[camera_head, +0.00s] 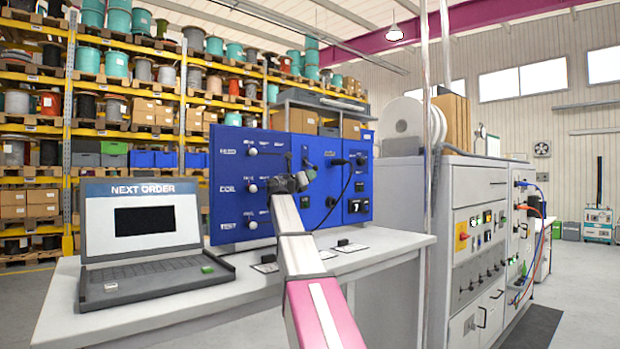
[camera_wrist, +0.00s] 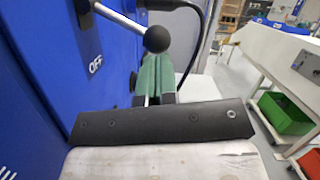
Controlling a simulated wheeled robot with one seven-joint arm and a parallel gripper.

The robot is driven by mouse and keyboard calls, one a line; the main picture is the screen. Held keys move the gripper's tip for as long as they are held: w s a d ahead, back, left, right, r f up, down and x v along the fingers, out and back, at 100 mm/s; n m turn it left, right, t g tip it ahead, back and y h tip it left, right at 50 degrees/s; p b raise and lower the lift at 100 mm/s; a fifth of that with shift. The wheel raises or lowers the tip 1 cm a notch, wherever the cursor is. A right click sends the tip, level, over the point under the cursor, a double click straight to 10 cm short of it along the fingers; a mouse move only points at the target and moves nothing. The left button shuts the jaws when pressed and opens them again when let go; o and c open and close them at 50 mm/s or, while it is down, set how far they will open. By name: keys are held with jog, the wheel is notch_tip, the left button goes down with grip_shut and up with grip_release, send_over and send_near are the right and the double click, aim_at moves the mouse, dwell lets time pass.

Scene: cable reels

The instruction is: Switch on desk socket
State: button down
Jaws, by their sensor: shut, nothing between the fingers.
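The blue panel (camera_head: 320,215) stands on the desk, with knobs in a left column and black fittings on its right part. My gripper (camera_head: 306,172) is at the middle of the panel, in front of its face. In the wrist view my gripper (camera_wrist: 155,80) has its green fingers shut and empty. A metal lever with a black ball end (camera_wrist: 157,39) reaches out from the panel just beyond the fingertips; I cannot tell whether they touch. A white OFF label (camera_wrist: 96,65) is on the panel below the lever. Which fitting is the desk socket's switch is unclear.
A black cable (camera_head: 349,187) hangs from the panel's right part. A laptop (camera_head: 142,235) reading NEXT ORDER stands on the desk (camera_head: 190,308) at left. Small black-topped pieces lie in front of the panel. A grey machine cabinet (camera_head: 465,200) stands at right.

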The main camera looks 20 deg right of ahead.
aim_at(313, 167)
jog(key=shift+s+d+r, duration=0.15)
jog(key=shift+s+r, duration=0.25)
jog(key=shift+r, duration=0.2)
dwell(0.3)
jog(key=shift+s+d+r+n+y, duration=0.1)
jog(key=shift+s+r+n+y, duration=0.1)
jog(key=shift+r+n, duration=0.3)
jog(key=shift+s+d+r+n+y, duration=0.1)
jog(key=shift+s+r+n, duration=0.1)
jog(key=shift+r+n, duration=0.3)
jog(key=shift+s+r, duration=0.1)
jog(key=shift+r, duration=0.55)
